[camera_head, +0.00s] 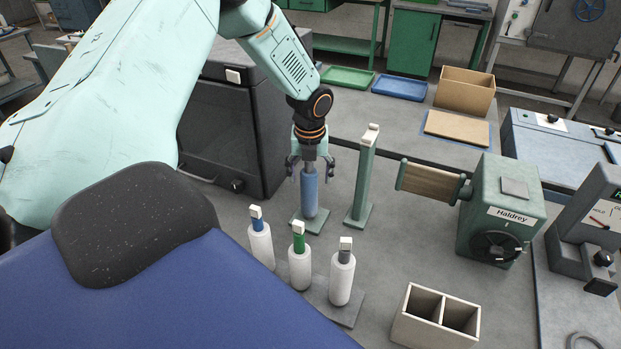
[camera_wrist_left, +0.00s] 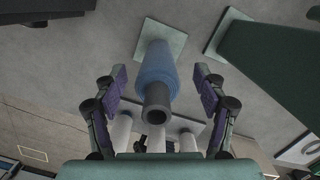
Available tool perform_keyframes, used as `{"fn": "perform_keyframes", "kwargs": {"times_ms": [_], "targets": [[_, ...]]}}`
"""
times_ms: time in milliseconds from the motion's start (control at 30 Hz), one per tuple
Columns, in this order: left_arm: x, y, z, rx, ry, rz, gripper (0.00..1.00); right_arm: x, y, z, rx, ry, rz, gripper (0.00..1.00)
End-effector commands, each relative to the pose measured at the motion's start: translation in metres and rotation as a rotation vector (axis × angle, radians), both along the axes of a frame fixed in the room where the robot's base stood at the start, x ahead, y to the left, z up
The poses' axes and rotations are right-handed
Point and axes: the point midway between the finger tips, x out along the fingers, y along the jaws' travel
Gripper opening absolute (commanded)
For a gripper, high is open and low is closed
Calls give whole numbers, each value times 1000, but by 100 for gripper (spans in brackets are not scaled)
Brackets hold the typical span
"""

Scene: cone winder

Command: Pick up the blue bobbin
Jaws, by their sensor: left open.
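The blue bobbin (camera_head: 309,193) stands upright on a square green base on the grey bench. In the left wrist view, the blue bobbin (camera_wrist_left: 158,66) shows from above, with a grey, hollow tube end toward the camera. My left gripper (camera_head: 309,171) points down over it, with one finger on each side of its upper part. In the left wrist view, my left gripper (camera_wrist_left: 159,78) is open, and gaps show between both fingers and the bobbin. My right gripper is not in view.
A green post (camera_head: 363,178) stands close to the right of the bobbin. Three white bobbins with blue, green (camera_head: 299,265) and grey tops stand in front. A dark cabinet (camera_head: 228,135) is behind left. A winder (camera_head: 500,215) and a divided box (camera_head: 435,320) are to the right.

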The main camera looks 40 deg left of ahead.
Motion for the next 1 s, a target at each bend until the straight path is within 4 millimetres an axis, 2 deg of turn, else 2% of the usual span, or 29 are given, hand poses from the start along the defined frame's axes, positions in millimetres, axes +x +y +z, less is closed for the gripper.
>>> {"fn": "perform_keyframes", "kwargs": {"times_ms": [167,767,1000], "targets": [[2,1,0,0,-1,1,71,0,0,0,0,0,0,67],[2,0,1,0,-2,2,20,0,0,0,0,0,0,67],[2,1,2,0,-2,1,19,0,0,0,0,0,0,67]]}}
